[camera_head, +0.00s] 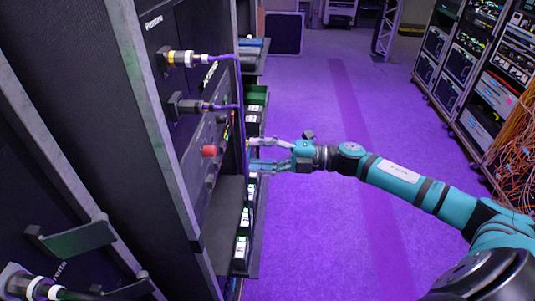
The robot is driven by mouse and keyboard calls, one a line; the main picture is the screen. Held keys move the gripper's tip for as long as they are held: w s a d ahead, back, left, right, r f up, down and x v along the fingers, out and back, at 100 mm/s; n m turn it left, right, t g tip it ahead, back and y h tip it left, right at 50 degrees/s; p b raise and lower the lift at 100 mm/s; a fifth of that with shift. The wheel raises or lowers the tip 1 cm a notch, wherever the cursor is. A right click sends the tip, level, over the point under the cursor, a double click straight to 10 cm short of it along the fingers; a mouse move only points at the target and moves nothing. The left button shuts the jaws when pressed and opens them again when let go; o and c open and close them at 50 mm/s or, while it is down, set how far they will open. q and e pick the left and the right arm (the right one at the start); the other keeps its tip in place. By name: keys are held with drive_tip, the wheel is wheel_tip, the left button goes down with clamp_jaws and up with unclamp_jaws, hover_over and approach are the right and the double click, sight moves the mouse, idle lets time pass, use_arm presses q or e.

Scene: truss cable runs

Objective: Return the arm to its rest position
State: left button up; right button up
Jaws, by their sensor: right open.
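My right gripper (268,154) is at the middle of the view, at the end of my teal right arm (395,180), which reaches in from the lower right. Its fingers are apart and point left at the open side of the dark rack (170,120). The fingertips are close to a purple cable (241,110) that hangs down in front of the rack; I cannot tell whether they touch it. Nothing shows between the fingers. My left gripper is not in view.
Bins (254,105) line the rack's far side. Equipment racks (470,60) and loose orange cables (515,150) stand at right. The purple floor (340,90) between is clear.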

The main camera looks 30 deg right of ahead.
drive_tip(key=shift+v, duration=1.1)
drive_tip(key=w+d+f+m+t+h, duration=0.2)
drive_tip(key=d+f+m+t+h, duration=0.15)
drive_tip(key=f+m, duration=0.4)
drive_tip(key=w+d+f+m+t+h, duration=0.2)
drive_tip(key=d+f+m+h, duration=0.25)
drive_tip(key=f, duration=0.65)
drive_tip(key=s+d+f+m+g+h, duration=0.1)
drive_tip(key=s+f+m+h, duration=0.25)
drive_tip(key=f, duration=0.55)
drive_tip(key=s+d+f+m+g+h, duration=0.2)
drive_tip(key=s+f, duration=0.2)
drive_tip(key=f, duration=0.5)
drive_tip(key=s+a+f+m+g+h, duration=0.1)
drive_tip(key=s+a+f+m+g, duration=0.25)
drive_tip(key=s+f, duration=0.95)
drive_tip(key=s+a+f+m+g+h, duration=0.1)
drive_tip(key=s+a+f+m+g, duration=0.3)
drive_tip(key=s+f, duration=0.85)
drive_tip(key=s+a+f+g, duration=0.1)
drive_tip(key=s+a+g, duration=0.3)
drive_tip(key=s, duration=1.1)
drive_tip(key=a, duration=0.3)
drive_tip(key=shift+a, duration=0.15)
